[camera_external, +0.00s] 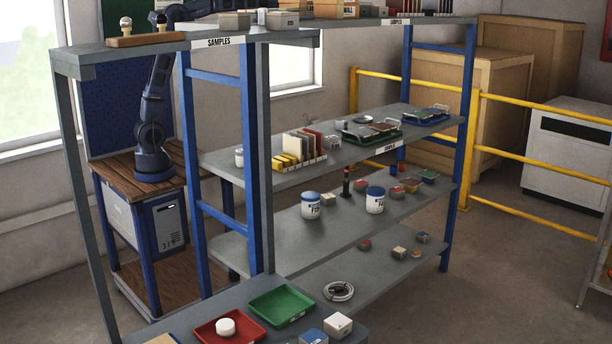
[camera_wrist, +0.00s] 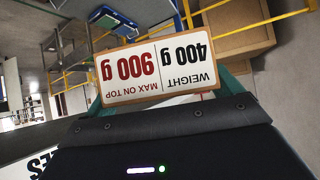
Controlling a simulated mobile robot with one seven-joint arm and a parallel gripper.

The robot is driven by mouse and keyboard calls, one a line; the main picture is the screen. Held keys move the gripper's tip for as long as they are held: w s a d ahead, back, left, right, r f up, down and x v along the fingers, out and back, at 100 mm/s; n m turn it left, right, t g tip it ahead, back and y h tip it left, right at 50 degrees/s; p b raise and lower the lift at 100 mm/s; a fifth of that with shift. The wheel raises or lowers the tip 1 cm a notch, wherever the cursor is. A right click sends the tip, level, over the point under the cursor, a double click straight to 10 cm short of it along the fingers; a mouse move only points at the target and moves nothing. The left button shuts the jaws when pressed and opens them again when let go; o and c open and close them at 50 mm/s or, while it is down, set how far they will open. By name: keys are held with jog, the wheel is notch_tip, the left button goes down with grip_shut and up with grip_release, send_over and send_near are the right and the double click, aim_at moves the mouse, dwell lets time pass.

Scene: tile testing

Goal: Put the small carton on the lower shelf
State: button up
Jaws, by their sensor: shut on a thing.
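In the wrist view a small carton (camera_wrist: 160,72) fills the middle. It has brown edges and a white label, upside down in the picture, reading "WEIGHT 400 g" and "MAX ON TOP 900 g". My gripper (camera_wrist: 163,92) is shut on it, with teal finger parts showing at both sides; the contact is mostly hidden. In the external view my arm rises behind the shelving and leaves the top of the picture, so I cannot make out the gripper there. The shelving has a top board (camera_external: 350,22) marked "SAMPLES", a middle shelf (camera_external: 270,180) and lower shelves (camera_external: 290,235).
The middle shelf holds a row of upright coloured items (camera_external: 300,150) and trays (camera_external: 370,130). The shelf below holds white pots (camera_external: 311,205) and small blocks. Blue posts (camera_external: 190,170) frame the shelving. A yellow rail (camera_external: 540,155) and wooden crates (camera_external: 455,95) stand behind.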

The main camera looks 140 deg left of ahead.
jog(key=a+f+n, duration=0.1)
jog(key=a+f, duration=0.7)
jog(key=f, duration=0.4)
jog(key=m+t+h, duration=0.6)
jog(key=m, duration=0.5)
send_over(340, 210)
notch_tip(340, 210, down, 66)
jog(key=shift+a+r, duration=0.1)
jog(key=shift+f, duration=2.45)
